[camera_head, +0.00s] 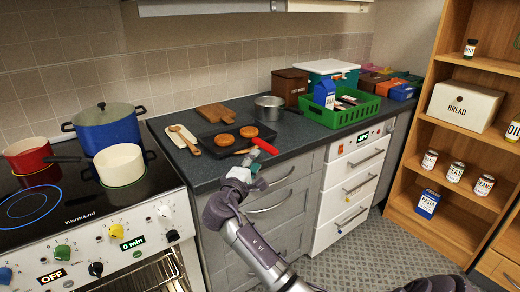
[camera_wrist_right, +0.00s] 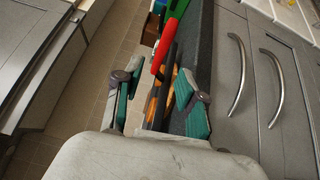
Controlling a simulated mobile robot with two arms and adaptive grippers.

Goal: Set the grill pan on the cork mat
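The grill pan (camera_head: 222,147) is a dark, flat pan on the counter with round brown patties on it. Its red handle (camera_head: 265,146) points toward the counter's front edge. My right gripper (camera_head: 254,166) is at that edge, close to the handle. In the right wrist view my right gripper (camera_wrist_right: 158,88) is open, with the red handle (camera_wrist_right: 162,55) showing between its fingertips; I cannot tell whether they touch. My left gripper is not in view.
A wooden board (camera_head: 215,112) and grey saucepan (camera_head: 270,107) stand behind the pan. A green crate (camera_head: 340,116) is to the right. The hob at left holds a blue pot (camera_head: 107,128), a white pan (camera_head: 120,166) and a red pot (camera_head: 27,154). Drawers (camera_head: 350,188) lie below the counter.

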